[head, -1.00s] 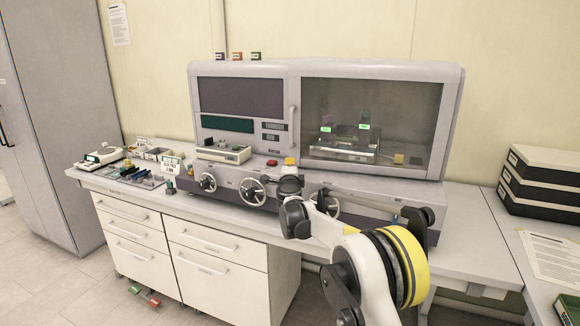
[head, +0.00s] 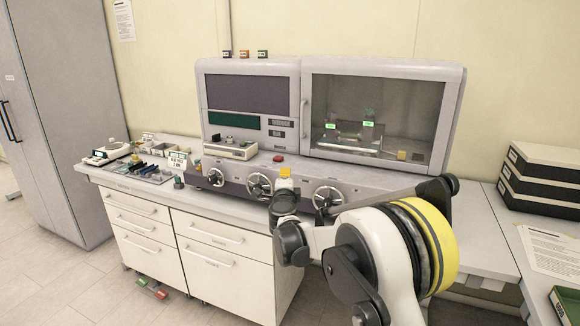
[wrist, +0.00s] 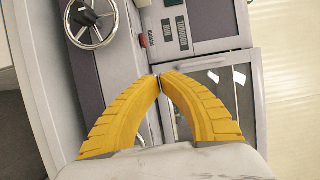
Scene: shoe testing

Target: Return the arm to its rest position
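My arm reaches in from the lower right of the head view, folded back in front of the testing machine (head: 345,180). My gripper (head: 285,173) shows as a small yellow tip, seen mostly from behind, in front of the machine's row of handwheels. In the wrist view the two yellow fingers of my gripper (wrist: 158,78) curve inward and their tips meet. Nothing shows between them. The machine's front, with a handwheel (wrist: 92,20), a red button (wrist: 143,40) and a window, lies beyond the fingers, turned sideways.
The machine stands on a grey bench over white drawer cabinets (head: 215,265). Small tools and a scale (head: 108,153) are at the bench's left. Black file boxes (head: 545,175) and a paper sheet (head: 553,253) lie on the right table. Floor at left is mostly clear.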

